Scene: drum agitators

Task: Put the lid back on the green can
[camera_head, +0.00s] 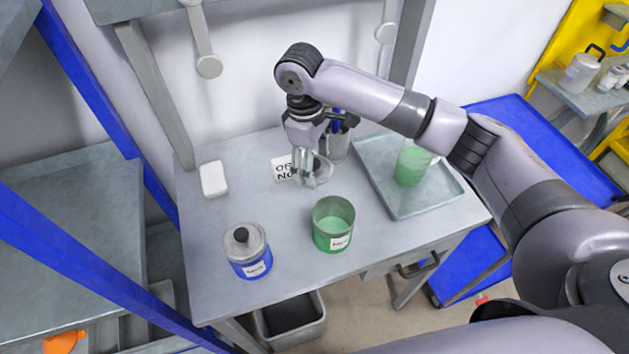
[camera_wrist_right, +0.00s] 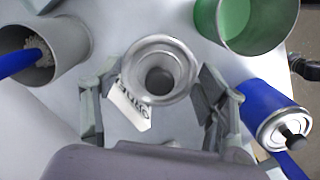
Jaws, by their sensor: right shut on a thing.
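The green can (camera_head: 332,232) stands upright and open near the front middle of the table, with pale green contents inside. It also shows at the top right of the right wrist view (camera_wrist_right: 222,28). My right gripper (camera_head: 312,178) is behind the green can, pointing down. It is shut on the lid (camera_wrist_right: 158,78), a round silver piece with a dark knob, with one finger at each side of its rim. In the head view the fingers partly hide the lid; I cannot tell whether it touches the table. My left gripper is not in view.
A blue can (camera_head: 249,258) with its own lid stands front left. A grey tray (camera_head: 440,196) holding a green-filled beaker (camera_head: 410,165) is at right. A grey cup (camera_wrist_right: 62,50) with a blue-handled tool stands behind the gripper. A small sign (camera_head: 281,168) and white block (camera_head: 213,179) lie left.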

